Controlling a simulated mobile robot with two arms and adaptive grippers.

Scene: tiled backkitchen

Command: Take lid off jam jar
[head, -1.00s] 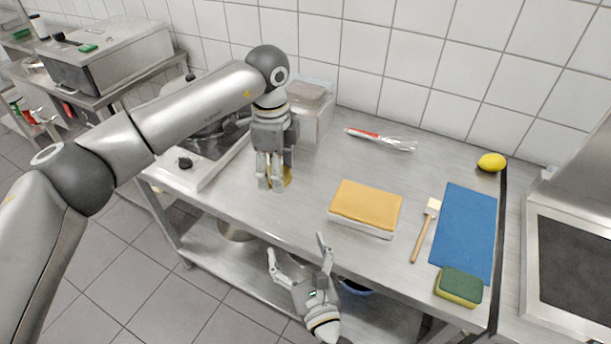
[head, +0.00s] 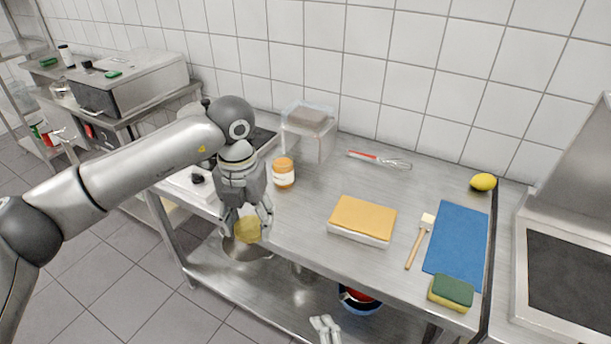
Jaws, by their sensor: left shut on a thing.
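The jam jar (head: 284,174) stands upright on the steel table, orange with a pale label, and no gold lid sits on it. My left gripper (head: 246,222) is shut on the round gold lid (head: 248,231). It holds the lid in front of the jar and to its left, apart from it, near the table's front left edge. The fingers partly cover the lid. My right gripper (head: 325,328) shows only in part at the bottom edge of the picture, in front of the table; its opening cannot be made out.
A clear container (head: 308,132) stands behind the jar, and a whisk (head: 380,159) lies to the right. A yellow-topped tray (head: 362,220), brush (head: 420,240), blue cloth (head: 457,242), sponge (head: 451,293) and lemon (head: 483,182) occupy the right side. Bare steel lies between jar and tray.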

